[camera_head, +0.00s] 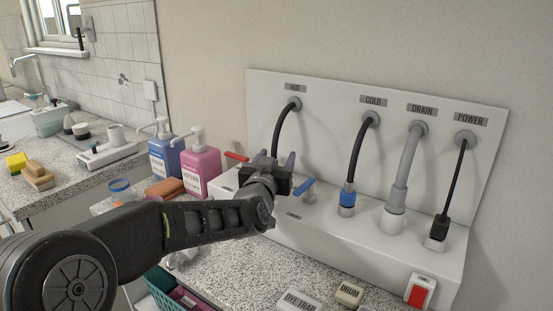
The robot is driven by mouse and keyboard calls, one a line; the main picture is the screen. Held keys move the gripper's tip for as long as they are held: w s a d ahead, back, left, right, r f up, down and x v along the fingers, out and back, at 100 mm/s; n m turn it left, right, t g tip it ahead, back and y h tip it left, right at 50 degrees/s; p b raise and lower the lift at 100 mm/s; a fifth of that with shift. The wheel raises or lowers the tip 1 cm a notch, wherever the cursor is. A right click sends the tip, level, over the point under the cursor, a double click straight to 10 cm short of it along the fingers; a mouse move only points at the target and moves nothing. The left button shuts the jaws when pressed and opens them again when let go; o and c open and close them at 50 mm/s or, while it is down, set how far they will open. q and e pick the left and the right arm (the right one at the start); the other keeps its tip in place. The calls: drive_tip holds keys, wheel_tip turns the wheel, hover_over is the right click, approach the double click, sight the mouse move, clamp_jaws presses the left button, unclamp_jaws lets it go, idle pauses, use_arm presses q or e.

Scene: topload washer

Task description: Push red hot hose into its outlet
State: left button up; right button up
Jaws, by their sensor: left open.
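The hot hose (280,128) is a black hose that comes out of the panel hole under the HOT label (295,88). It curves down and its lower end goes out of sight behind my left gripper (272,160). No red part of the hose shows, and its outlet is hidden too. My left gripper is open, with its purple-grey fingers pointing away toward the panel, one on each side of the hose's lower part. I cannot tell whether they touch it. My right gripper is not in view.
A red lever (237,157) sits just left of the gripper, a blue lever (302,187) just right. The cold hose (357,150), drain hose (404,170) and power cord (455,180) stand farther right. Blue (165,160) and pink (202,170) pump bottles stand left, close above my arm.

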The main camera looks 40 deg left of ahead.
use_arm(q)
drive_tip(key=shift+v, duration=3.95)
drive_tip(key=shift+r, duration=0.1)
